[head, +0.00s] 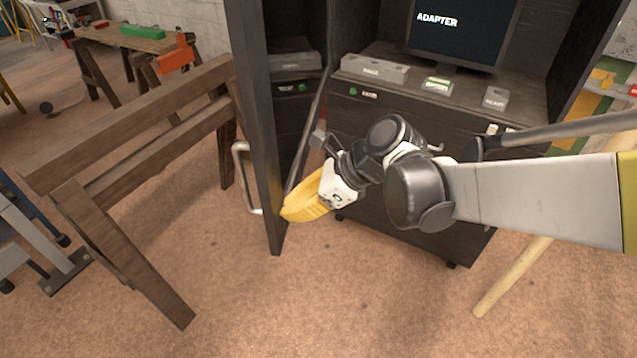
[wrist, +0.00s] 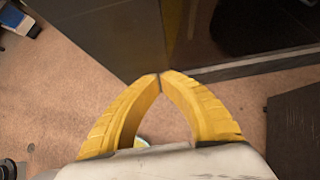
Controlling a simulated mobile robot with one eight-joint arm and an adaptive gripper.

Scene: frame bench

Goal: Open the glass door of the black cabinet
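The black cabinet (head: 400,205) stands in the middle of the head view. Its glass door (head: 259,120) is swung well out from the body toward me, with a pale bar handle (head: 240,165) on its left, outer face. My gripper (head: 286,213) is on the inner side of the door, low by its free edge. In the wrist view the yellow fingertips (wrist: 160,75) meet with nothing seen between them. The dark door frame (wrist: 95,35) is just beyond the tips; whether they touch it I cannot tell.
A wooden sawhorse (head: 130,150) stands left of the door, close to its handle side. Inside the cabinet are a screen (head: 462,32) reading ADAPTER and small grey boxes (head: 374,69). A pale pole (head: 512,278) leans at the right. The floor (head: 330,300) in front is clear.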

